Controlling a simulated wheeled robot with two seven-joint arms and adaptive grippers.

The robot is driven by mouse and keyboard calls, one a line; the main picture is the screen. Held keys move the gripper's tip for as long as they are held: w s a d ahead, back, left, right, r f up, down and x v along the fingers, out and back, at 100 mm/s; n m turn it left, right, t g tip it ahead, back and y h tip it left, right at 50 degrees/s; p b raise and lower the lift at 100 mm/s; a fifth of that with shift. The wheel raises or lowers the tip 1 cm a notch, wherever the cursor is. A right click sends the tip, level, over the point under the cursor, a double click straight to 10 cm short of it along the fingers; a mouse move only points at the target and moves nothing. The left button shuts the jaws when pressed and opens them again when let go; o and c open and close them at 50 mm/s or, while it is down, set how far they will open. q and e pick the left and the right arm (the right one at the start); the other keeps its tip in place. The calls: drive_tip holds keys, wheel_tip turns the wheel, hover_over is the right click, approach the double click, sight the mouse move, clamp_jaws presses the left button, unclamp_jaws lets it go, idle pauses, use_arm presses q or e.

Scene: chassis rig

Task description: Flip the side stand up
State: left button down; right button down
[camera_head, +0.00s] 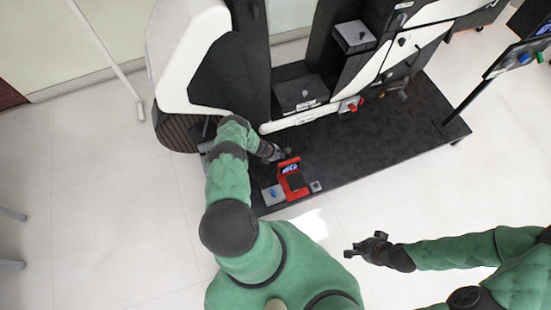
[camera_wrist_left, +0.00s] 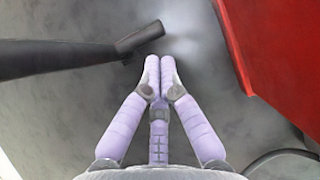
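The side stand appears to be the dark bar (camera_wrist_left: 75,58) in the left wrist view. It comes in from the left edge and ends in a short angled tip just beyond my fingers. My left gripper (camera_wrist_left: 160,66) has its pale purple fingers drawn together with nothing between them, a little short of the bar and apart from it. In the head view my left gripper (camera_head: 276,154) is low over the black platform (camera_head: 400,130), beside the rig; the stand is too small to make out there. My right gripper (camera_head: 362,248) hangs over the floor, away from the rig; its finger opening is unclear.
A red device with a small screen (camera_head: 290,168) stands on the platform close to my left gripper; a red surface (camera_wrist_left: 285,50) fills the right of the wrist view. The white and black rig body (camera_head: 190,50) rises behind. The pale floor in front is clear.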

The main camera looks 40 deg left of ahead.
use_arm(q)
drive_tip(key=shift+w+d, duration=0.2)
drive_tip(key=shift+w, duration=0.15)
drive_tip(key=shift+f, duration=0.1)
drive_tip(key=shift+w+d+t, duration=0.15)
drive_tip(key=shift+w+t, duration=0.2)
drive_tip(key=shift+t, duration=0.05)
